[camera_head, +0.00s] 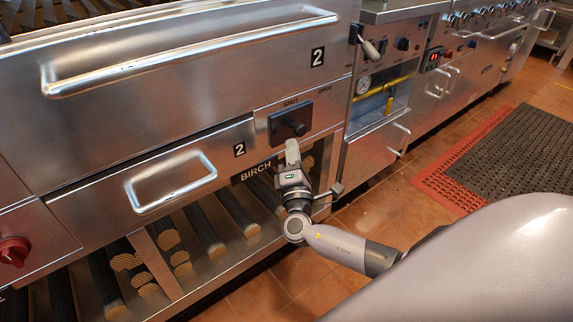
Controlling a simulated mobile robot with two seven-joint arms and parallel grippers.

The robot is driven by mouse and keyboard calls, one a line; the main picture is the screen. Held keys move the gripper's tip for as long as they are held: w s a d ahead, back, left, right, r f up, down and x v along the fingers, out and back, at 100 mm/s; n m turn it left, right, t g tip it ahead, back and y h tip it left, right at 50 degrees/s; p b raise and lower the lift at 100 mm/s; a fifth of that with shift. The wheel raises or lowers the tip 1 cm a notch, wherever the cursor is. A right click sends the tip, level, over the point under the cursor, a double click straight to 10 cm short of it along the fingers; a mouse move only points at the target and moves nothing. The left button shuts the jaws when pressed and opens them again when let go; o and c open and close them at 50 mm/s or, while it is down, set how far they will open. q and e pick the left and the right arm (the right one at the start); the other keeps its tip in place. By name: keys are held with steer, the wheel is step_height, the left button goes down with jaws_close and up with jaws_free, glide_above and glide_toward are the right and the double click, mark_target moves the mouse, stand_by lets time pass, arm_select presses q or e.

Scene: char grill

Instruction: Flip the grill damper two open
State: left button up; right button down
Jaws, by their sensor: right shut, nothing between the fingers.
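The grill damper two control (283,122) is a black plate with a dark knob on the steel front, below the large drawer marked 2. The word SHUT is printed above it and OPEN stands up and to its right. I cannot tell whether the fingertips touch the knob. My left gripper is out of view.
A long drawer handle (190,55) and a smaller handle (170,182) stick out on the left. Below is a rack of logs (205,235). A red knob (12,252) is at far left. Open floor and a red-edged mat (440,180) lie to the right.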

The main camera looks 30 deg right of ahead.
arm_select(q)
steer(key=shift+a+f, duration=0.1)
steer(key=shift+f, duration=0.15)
arm_select(e)
steer(key=shift+w+d+r, duration=0.1)
steer(key=shift+d+r, duration=0.1)
steer(key=shift+d, duration=0.2)
arm_select(q)
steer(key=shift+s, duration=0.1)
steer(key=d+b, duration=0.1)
steer(key=b, duration=0.1)
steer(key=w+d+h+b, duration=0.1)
steer(key=b, duration=0.1)
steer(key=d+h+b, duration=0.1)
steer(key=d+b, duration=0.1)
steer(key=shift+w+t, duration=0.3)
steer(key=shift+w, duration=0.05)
arm_select(e)
steer(key=d, duration=1.1)
steer(key=shift+w+d, duration=0.3)
steer(key=shift+w, duration=0.15)
steer(key=shift+r, duration=0.1)
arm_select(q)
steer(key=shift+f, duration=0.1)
